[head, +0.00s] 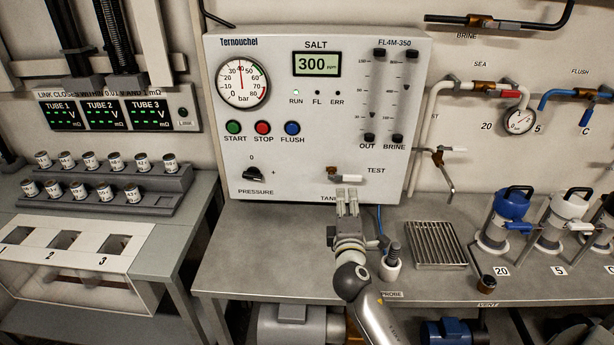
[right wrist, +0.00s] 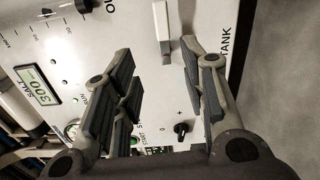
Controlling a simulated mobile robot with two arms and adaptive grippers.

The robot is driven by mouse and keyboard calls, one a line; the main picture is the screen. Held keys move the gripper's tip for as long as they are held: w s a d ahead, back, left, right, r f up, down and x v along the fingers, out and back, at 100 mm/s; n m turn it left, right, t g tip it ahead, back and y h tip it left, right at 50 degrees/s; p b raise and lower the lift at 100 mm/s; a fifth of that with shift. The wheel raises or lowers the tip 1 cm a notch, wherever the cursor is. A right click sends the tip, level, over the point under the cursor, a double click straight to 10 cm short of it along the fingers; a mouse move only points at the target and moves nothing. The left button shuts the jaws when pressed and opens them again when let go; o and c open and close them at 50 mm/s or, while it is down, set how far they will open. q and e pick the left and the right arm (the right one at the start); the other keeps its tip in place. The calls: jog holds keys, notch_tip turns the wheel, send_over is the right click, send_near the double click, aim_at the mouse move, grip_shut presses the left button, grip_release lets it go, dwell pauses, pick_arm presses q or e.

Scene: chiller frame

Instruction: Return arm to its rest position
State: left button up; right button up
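My right gripper (head: 347,195) is in front of the lower part of the white control panel (head: 290,150), above the grey bench. Its fingers point at the panel, just below the white-handled TEST valve (head: 348,178). In the right wrist view the two fingers of my right gripper (right wrist: 158,58) stand wide apart with nothing held between them. The white valve lever (right wrist: 161,20) shows beyond the fingertips there; I cannot tell the exact gap. My right arm (head: 372,312) comes up from the bottom of the head view. My left gripper is not in view.
A probe holder (head: 390,266) stands close right of my right wrist. A drain grate (head: 435,244) and several bottle stands, one with a blue-topped bottle (head: 510,206), are farther right. The bench (head: 250,262) is clear left of the arm. A vial rack (head: 125,182) stands at left.

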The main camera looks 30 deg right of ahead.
jog(key=s+a+f+m+g+y, duration=0.2)
jog(key=s+a+f+m+g, duration=0.15)
jog(key=s+f, duration=0.35)
jog(key=s+a+f+m+g+y, duration=0.25)
jog(key=s+a+f+m, duration=0.2)
jog(key=s, duration=0.35)
jog(key=s+a+f+m+g+y, duration=0.1)
jog(key=s+a+f+g+y, duration=0.15)
jog(key=s+a, duration=0.4)
jog(key=s+a+f+m+g+y, duration=0.2)
jog(key=s+a+g+y, duration=0.15)
jog(key=s, duration=0.55)
notch_tip(320, 180, down, 26)
jog(key=s+a+g, duration=0.1)
jog(key=s, duration=0.1)
jog(key=s+d+f+g, duration=0.1)
jog(key=s+d+f, duration=0.2)
jog(key=s+f, duration=1.3)
jog(key=shift+s+n+h, duration=0.25)
jog(key=shift+n+h, duration=0.15)
jog(key=shift+h, duration=0.05)
